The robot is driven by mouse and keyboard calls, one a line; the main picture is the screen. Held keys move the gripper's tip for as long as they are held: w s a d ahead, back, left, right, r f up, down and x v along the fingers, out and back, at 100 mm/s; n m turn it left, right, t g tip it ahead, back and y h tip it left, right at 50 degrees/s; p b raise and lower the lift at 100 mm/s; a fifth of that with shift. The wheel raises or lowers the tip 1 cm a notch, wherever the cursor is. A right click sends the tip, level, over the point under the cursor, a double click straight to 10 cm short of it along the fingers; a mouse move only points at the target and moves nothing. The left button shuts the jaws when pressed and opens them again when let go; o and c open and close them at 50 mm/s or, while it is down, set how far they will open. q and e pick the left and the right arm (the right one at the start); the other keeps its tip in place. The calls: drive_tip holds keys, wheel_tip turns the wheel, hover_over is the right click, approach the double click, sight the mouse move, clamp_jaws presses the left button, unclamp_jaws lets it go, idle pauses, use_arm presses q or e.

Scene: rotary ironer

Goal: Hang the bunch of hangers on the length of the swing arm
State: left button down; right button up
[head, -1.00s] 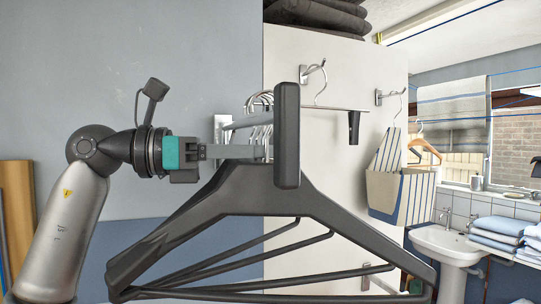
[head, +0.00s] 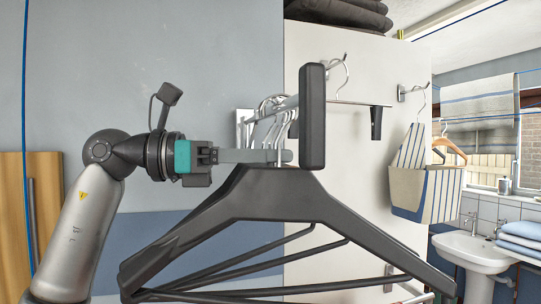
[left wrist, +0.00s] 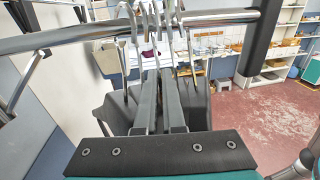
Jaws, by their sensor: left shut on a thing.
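The swing arm (head: 290,104) is a silver bar coming toward me from its wall bracket, with a dark upright end piece (head: 312,115). The bar crosses the top of the left wrist view (left wrist: 80,33). My left gripper (head: 272,156) is shut on the bunch of dark hangers (head: 275,195), just below their hooks. The metal hooks (head: 272,118) are at the bar, behind the end piece. In the left wrist view the hooks (left wrist: 150,22) cross the bar and appear to go over it; whether they bear weight I cannot tell. My right gripper is out of view.
A white panel (head: 360,190) behind carries wall hooks, one with a clip hanger (head: 360,102) and one with a striped bag (head: 425,185). A sink (head: 478,248) and folded towels (head: 522,236) are at the right. Shelves (left wrist: 290,30) show in the left wrist view.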

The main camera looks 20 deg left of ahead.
use_arm(q)
drive_tip(key=shift+f+b, duration=0.3)
drive_tip(key=shift+f, duration=0.05)
drive_tip(key=c, duration=0.9)
unclamp_jaws()
drive_tip(key=shift+c, duration=0.2)
drive_tip(key=shift+f, duration=0.1)
drive_tip(key=b+v, duration=0.3)
drive_tip(key=v, duration=1.2)
drive_tip(key=shift+a+b, duration=0.15)
drive_tip(key=shift+b, duration=0.2)
